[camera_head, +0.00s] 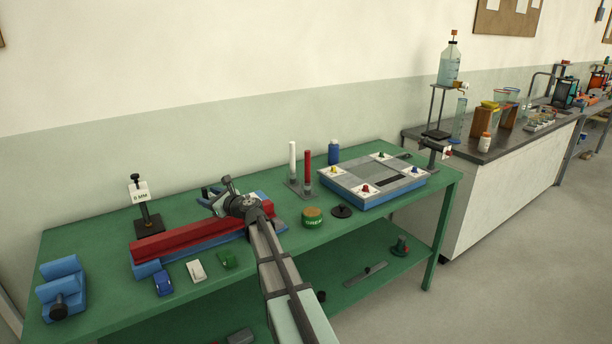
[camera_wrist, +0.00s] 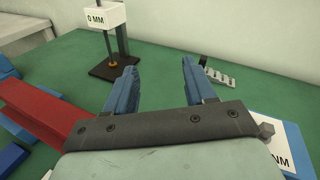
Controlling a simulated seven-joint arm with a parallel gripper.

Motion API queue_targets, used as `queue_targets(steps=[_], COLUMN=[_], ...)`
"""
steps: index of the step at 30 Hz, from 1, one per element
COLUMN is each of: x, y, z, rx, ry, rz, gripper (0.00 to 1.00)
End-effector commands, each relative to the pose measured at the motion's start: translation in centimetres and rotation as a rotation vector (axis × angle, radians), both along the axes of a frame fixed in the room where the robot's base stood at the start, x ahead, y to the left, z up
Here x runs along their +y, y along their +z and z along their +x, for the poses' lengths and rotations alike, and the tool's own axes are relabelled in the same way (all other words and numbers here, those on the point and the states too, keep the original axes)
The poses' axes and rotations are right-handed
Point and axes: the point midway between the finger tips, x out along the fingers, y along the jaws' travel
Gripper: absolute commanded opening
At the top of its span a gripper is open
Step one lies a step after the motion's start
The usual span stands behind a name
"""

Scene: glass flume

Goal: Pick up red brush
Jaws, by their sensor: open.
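An upright red rod (camera_head: 307,168), which may be the red brush, stands beside a white one on a small grey base on the green table; its bristles cannot be made out. My gripper (camera_wrist: 157,68) is open, with two blue fingers apart and only bare green table showing between them. In the head view my arm reaches over the table, its end left of the red rod and by the right end of a long red bar (camera_head: 185,238). The upright red rod does not show in the wrist view.
A stand with an "MM" card (camera_head: 149,225) is at the back left, also beyond my fingers in the wrist view (camera_wrist: 108,68). The white rod (camera_head: 292,162) adjoins the red one. A green tin (camera_head: 312,219) and grey-blue tray (camera_head: 345,188) lie right of my arm.

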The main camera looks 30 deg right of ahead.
Motion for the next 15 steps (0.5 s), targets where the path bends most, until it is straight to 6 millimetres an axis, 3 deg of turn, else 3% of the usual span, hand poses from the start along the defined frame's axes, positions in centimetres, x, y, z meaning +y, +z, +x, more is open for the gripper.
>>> queue_targets(steps=[1,8,15], x=[-3.1,-16.0,-29.7], y=[0.1,0.5,0.7], z=[0.0,-1.4,-5.1], rx=[-0.003,-0.026,-0.057], ry=[-0.047,-0.258,-0.483], rz=[0.016,0.093,0.177], gripper=[0.55,0.55,0.55])
